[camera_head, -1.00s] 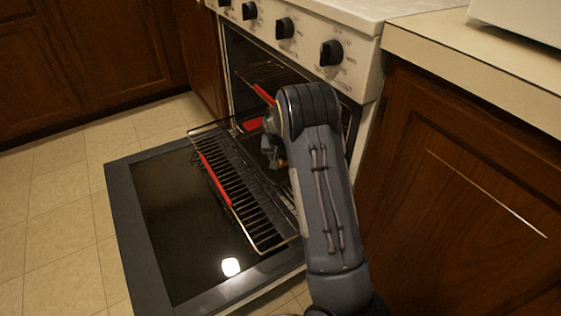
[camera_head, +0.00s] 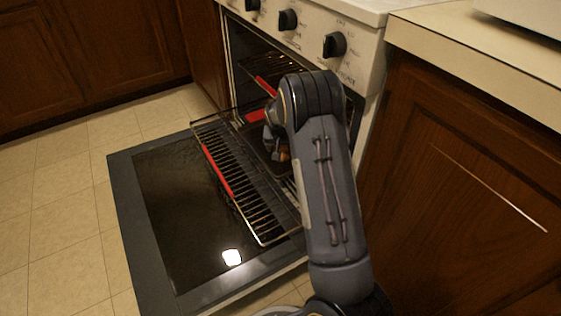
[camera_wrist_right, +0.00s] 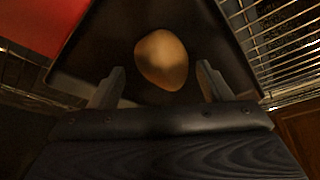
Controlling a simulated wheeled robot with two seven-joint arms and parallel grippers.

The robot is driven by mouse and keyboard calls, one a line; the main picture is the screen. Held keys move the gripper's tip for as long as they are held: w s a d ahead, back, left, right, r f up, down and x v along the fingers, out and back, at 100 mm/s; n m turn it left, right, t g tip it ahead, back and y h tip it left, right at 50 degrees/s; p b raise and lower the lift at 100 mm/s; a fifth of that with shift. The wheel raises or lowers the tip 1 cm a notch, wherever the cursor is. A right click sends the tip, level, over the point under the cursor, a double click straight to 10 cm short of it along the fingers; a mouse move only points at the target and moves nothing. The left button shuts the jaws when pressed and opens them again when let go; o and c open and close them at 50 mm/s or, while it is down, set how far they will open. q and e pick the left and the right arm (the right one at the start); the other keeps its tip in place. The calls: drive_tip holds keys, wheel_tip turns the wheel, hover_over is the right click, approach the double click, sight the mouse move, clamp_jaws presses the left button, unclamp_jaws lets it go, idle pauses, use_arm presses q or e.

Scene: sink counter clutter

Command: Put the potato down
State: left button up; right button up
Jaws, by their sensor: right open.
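The potato (camera_wrist_right: 162,60), brown and rounded, lies on a dark tray (camera_wrist_right: 103,45) in the right wrist view. My right gripper (camera_wrist_right: 160,76) is open, with one finger on each side of the potato's near end and a gap visible on both sides. In the head view my right gripper (camera_head: 273,143) is largely hidden by my own arm, over the pulled-out oven rack (camera_head: 256,208). A small orange-brown patch beside it may be the potato. My left gripper is in neither view.
The oven door (camera_head: 137,235) is folded down below the rack. Red strips (camera_head: 217,170) lie along the rack. The stove front with knobs (camera_head: 335,45) rises behind, and a wooden cabinet (camera_head: 460,190) closes off the right. The floor (camera_head: 60,200) at left is clear.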

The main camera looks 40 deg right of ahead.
drive_tip(key=shift+p+v, duration=0.35)
drive_tip(key=shift+v, duration=0.8)
drive_tip(key=s+a+p, duration=0.1)
drive_tip(key=s+a, duration=0.1)
drive_tip(key=s+a+p, duration=0.1)
drive_tip(key=s+a, duration=0.4)
drive_tip(key=s, duration=0.1)
drive_tip(key=shift+a+f+p, duration=0.15)
drive_tip(key=shift+f+p, duration=0.15)
drive_tip(key=shift+p, duration=0.1)
drive_tip(key=shift+s+a+f, duration=0.1)
drive_tip(key=shift+s+a, duration=0.2)
drive_tip(key=shift+s, duration=0.05)
